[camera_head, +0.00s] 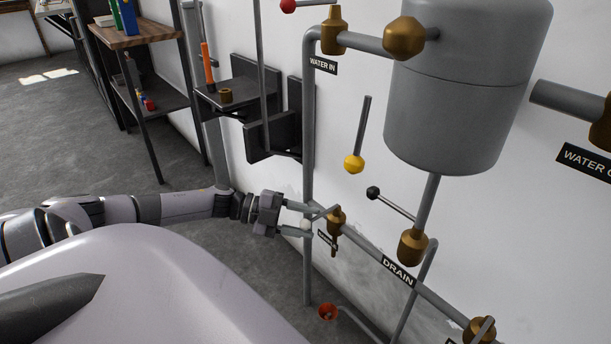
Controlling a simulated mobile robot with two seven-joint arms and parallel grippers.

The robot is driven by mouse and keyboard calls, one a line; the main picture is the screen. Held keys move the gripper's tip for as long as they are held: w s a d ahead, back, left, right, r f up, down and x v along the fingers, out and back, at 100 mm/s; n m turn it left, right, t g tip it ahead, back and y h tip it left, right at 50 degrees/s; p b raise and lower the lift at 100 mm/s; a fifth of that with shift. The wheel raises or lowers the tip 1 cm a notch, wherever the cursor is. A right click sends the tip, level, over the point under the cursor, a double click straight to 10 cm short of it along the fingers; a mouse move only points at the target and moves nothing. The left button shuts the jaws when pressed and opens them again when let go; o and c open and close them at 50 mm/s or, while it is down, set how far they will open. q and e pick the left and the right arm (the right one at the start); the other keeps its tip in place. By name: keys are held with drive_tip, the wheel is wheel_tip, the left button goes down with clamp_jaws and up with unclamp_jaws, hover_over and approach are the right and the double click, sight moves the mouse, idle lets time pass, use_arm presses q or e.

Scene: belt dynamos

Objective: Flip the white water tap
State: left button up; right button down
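The white water tap is a brass valve (336,220) on the grey pipework, low on the white wall. A short grey lever runs left from it to a small white ball knob (306,224). My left gripper (314,222) reaches in from the left, with its two fingers apart above and below the white knob. The knob sits between the fingertips, and I cannot tell whether either finger touches it. A small label by the valve is partly hidden. My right gripper is not in view.
A black-knobbed lever (373,193) and a yellow-knobbed lever (354,164) are up and right of the tap. A grey tank (455,90) hangs above. A vertical pipe (308,130) runs close to the gripper. Black wall shelves (240,95) stand behind my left arm.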

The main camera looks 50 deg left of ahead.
use_arm(q)
drive_tip(key=shift+s+d+f, duration=0.1)
drive_tip(key=shift+d, duration=0.1)
drive_tip(key=shift+s+a, duration=0.1)
drive_tip(key=shift+s+a, duration=0.2)
drive_tip(key=shift+a, duration=0.05)
drive_tip(key=p+v, duration=0.1)
drive_tip(key=v, duration=0.5)
drive_tip(key=shift+a+p, duration=0.15)
drive_tip(key=shift+p, duration=0.25)
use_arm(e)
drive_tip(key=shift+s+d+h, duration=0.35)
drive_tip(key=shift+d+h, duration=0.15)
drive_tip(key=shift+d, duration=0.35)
